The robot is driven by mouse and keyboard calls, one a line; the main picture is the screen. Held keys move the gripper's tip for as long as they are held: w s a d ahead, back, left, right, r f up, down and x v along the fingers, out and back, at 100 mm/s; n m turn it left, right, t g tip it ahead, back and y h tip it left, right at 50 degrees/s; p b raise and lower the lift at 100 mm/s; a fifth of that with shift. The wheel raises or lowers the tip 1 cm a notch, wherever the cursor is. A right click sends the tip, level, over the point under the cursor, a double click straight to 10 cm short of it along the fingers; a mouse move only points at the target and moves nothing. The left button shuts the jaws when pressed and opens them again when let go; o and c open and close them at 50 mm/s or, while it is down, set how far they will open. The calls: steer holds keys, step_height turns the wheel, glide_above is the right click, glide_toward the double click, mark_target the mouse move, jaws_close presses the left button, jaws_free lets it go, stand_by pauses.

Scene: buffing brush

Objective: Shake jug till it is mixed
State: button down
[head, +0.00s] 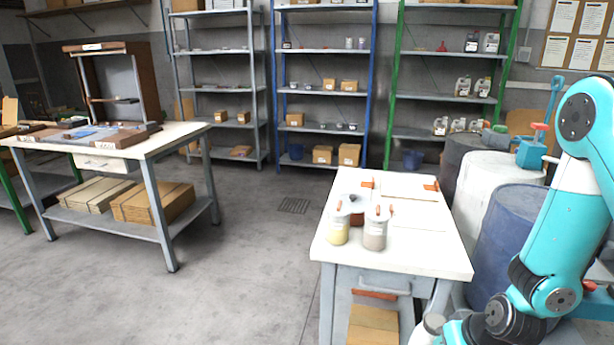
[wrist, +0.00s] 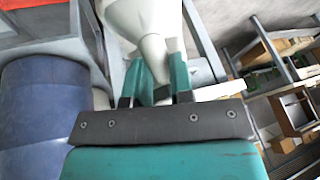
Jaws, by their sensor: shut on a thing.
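A pale, off-white jug (wrist: 140,14) shows at the top of the wrist view, cut off by the frame edge. My gripper (wrist: 158,82) is shut on the jug's narrow pale handle, which passes between the teal fingers. The jug looks tilted relative to the wrist camera. Its contents cannot be seen. In the head view my arm reaches down at the lower right, and a pale rounded piece shows at the bottom edge; I cannot tell whether it is the jug.
A white worktable (head: 440,255) with several jars, such as a yellow-filled one (head: 338,232), stands ahead. A blue drum (head: 505,240) and a white drum (head: 486,180) crowd its right side. A workbench (head: 180,135) stands at left. The floor (head: 250,260) between is clear.

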steer(key=shift+w+d+f, duration=0.1)
steer(key=shift+d+f, duration=0.05)
steer(key=shift+d, duration=0.6)
steer(key=shift+s+a+r+p, duration=0.1)
steer(key=shift+a+r+p, duration=0.1)
steer(key=shift+a, duration=0.6)
steer(key=shift+s+a+r+p, duration=0.1)
steer(key=shift+a+r+p, duration=0.05)
steer(key=shift+a, duration=0.65)
steer(key=shift+a+r+p, duration=0.15)
steer(key=shift+a+r, duration=0.05)
steer(key=shift+a, duration=0.6)
steer(key=shift+w+d+f+b, duration=0.1)
steer(key=shift+d+f+b, duration=0.1)
steer(key=shift+d, duration=0.6)
steer(key=shift+w+d+f+b, duration=0.15)
steer(key=shift+d+b, duration=0.1)
steer(key=shift+d, duration=0.55)
steer(key=shift+s+d+f+b, duration=0.1)
steer(key=shift+d+f+b, duration=0.1)
steer(key=shift+d, duration=0.6)
